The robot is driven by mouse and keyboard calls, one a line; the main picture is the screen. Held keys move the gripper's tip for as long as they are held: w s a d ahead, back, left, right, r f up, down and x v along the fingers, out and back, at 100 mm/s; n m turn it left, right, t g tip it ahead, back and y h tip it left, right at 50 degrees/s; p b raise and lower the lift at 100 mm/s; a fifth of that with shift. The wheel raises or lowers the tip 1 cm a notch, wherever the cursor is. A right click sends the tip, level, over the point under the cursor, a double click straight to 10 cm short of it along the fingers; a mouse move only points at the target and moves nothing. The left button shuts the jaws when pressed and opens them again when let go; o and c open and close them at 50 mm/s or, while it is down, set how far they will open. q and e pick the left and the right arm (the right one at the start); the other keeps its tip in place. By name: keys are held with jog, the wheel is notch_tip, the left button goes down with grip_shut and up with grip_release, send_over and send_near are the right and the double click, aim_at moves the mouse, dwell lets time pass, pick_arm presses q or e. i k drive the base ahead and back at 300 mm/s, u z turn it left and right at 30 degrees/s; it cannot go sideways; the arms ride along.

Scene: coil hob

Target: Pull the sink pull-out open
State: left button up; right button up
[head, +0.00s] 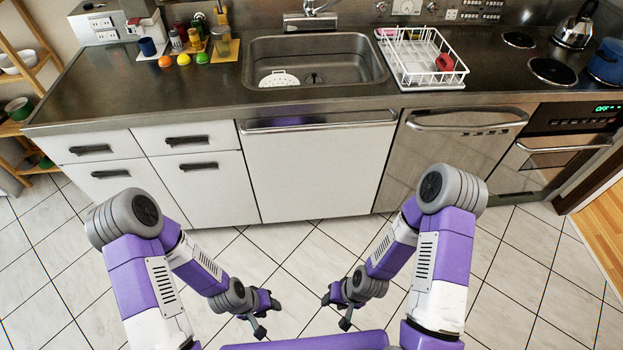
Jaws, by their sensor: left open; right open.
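The sink pull-out (318,172) is a wide white front panel under the sink, with a long metal handle bar (318,122) along its top edge. It looks closed, flush with the fronts beside it. The sink (345,63) is set in the counter above it. My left gripper (262,318) is open and empty, low in front of the cabinets over the floor. My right gripper (338,312) is open and empty, a little to its right. Both are well apart from the panel and its handle.
White drawers with dark handles (186,140) are left of the panel. A steel-fronted dishwasher (445,155) and an oven (560,145) are to the right. A white dish rack (425,60) stands on the counter (150,85). The tiled floor (300,250) before the panel is clear.

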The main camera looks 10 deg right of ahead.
aim_at(310, 166)
jog(key=k, duration=0.6)
jog(key=z, duration=0.5)
jog(key=i, duration=1.7)
jog(key=u, duration=0.5)
